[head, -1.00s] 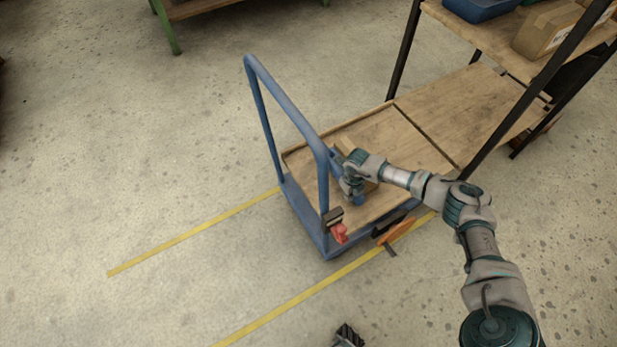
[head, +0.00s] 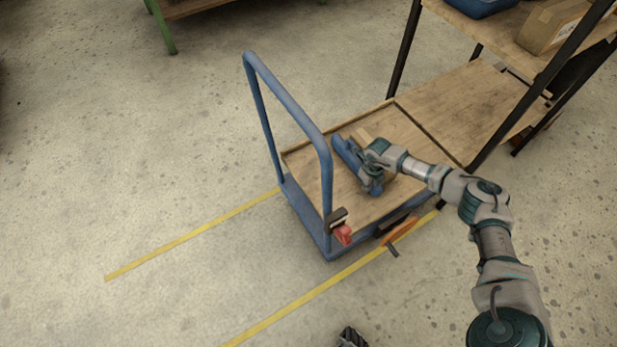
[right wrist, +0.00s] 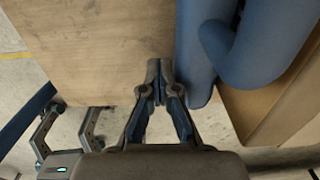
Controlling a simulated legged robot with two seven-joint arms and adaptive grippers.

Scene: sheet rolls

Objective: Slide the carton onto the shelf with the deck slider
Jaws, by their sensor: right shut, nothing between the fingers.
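The deck slider (head: 346,153) is a blue bar lying across the wooden deck of a blue cart (head: 300,207). In the right wrist view the slider (right wrist: 196,60) has a curved blue handle. The carton (head: 363,136) lies against its shelf side, mostly hidden by my arm; its brown side shows in the right wrist view (right wrist: 262,112). My right gripper (head: 369,171) is shut and empty, its fingertips (right wrist: 160,68) right beside the slider on the side away from the carton. The shelf's lower board (head: 475,105) adjoins the deck. My left gripper (head: 350,338) barely shows at the bottom edge.
The cart's tall blue push handle (head: 290,108) rises at the left. A red knob (head: 343,235) and an orange lever (head: 402,230) sit at its near side. A box (head: 548,28) stands on the upper shelf. Dark shelf posts (head: 404,50) flank the lower board, which is clear.

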